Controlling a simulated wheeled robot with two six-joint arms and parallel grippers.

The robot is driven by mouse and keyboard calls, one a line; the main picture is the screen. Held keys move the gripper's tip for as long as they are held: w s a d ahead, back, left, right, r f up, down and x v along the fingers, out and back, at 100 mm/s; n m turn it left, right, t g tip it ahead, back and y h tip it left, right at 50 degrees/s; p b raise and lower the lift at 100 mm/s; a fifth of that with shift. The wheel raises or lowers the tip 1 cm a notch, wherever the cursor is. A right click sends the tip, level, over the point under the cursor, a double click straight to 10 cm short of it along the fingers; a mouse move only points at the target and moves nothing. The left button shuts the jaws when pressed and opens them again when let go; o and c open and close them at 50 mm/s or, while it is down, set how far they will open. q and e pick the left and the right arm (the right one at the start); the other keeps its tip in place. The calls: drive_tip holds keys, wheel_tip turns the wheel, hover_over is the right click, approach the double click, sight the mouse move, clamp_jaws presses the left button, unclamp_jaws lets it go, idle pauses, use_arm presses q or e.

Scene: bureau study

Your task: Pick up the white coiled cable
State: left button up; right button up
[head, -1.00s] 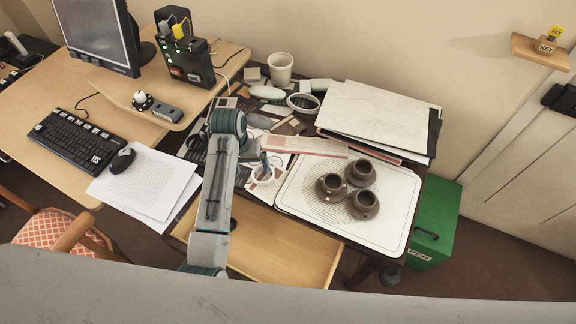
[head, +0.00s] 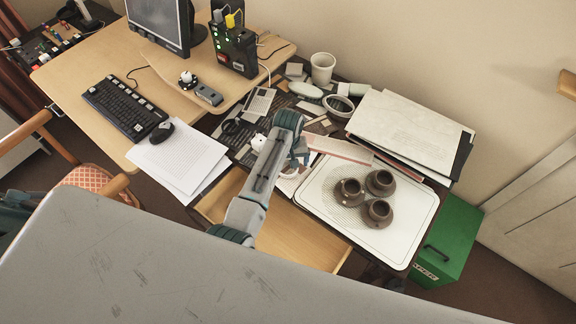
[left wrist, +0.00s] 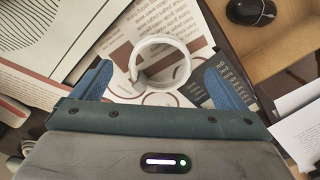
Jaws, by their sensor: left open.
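The white coiled cable (left wrist: 183,72) shows in the left wrist view as a ring lying on printed papers, at the middle top of the picture. My left gripper (left wrist: 160,82) is open, with one blue finger on either side of the ring and a gap to each. I cannot tell how far above the papers the fingertips are. In the head view my left gripper (head: 300,156) points down over the papers beside the white tray, and my arm hides the cable there. My right gripper is not in view.
The white tray (head: 325,210) with brown cups stands right of my gripper. A white cup (head: 322,68), a round dish (head: 339,106) and stacked folders (head: 408,130) stand behind. An open drawer (head: 280,238) lies in front. A mouse (head: 161,133) and keyboard (head: 123,107) are left.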

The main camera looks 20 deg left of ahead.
use_arm(q)
wheel_tip(320, 180, down, 2)
drive_tip(key=shift+f, duration=0.1)
drive_tip(key=c, duration=1)
drive_tip(key=shift+c, duration=0.2)
